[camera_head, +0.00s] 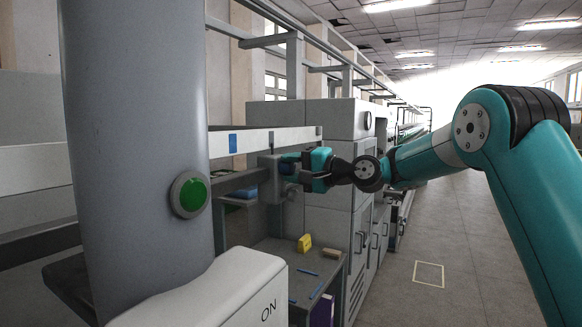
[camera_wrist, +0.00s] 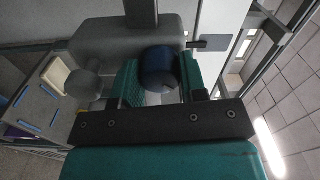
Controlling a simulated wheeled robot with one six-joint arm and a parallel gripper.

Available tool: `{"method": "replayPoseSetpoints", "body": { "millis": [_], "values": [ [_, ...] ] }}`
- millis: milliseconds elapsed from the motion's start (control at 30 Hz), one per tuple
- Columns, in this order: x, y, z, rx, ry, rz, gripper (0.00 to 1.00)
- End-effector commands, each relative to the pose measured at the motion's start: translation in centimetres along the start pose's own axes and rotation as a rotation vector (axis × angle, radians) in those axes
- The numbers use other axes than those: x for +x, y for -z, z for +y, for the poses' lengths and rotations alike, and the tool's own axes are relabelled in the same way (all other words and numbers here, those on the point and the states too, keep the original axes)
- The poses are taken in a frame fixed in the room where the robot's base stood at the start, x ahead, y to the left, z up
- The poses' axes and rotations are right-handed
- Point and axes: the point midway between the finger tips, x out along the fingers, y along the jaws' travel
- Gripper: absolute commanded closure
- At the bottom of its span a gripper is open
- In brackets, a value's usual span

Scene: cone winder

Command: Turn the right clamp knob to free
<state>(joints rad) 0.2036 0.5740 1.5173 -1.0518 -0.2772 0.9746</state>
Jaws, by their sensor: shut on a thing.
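The right clamp knob (camera_wrist: 158,66) is a dark blue round knob on a grey clamp block (camera_wrist: 105,45). In the wrist view my gripper (camera_wrist: 160,88) has one teal finger on each side of the knob and is shut on it. In the head view my gripper (camera_head: 291,168) reaches in from the right to the grey clamp block (camera_head: 268,180) under the pale rail. My fingers mostly hide the knob there. I cannot make out its turn angle.
A small table (camera_head: 268,250) below holds a yellow block (camera_head: 304,243) and several blue sticks. A grey machine cabinet (camera_head: 330,185) stands just behind my gripper. A grey column with a green button (camera_head: 189,194) stands at the left. The floor aisle (camera_head: 455,230) at the right is clear.

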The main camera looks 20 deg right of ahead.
Motion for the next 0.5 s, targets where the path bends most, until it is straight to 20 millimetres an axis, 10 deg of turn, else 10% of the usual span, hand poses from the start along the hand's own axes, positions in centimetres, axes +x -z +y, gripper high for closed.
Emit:
{"method": "replayPoseSetpoints", "body": {
  "millis": [267, 300, 400, 500],
  "values": [
    [-0.03, 0.03, 0.08, 0.003, -0.001, 0.001, 0.85],
    [-0.03, 0.03, 0.08, 0.003, -0.001, 0.001, 0.57],
    [-0.02, 0.01, 0.07, 0.002, -0.001, 0.000, 0.35],
    [0.00, 0.00, 0.06, 0.002, -0.001, 0.000, 0.35]
  ]
}}
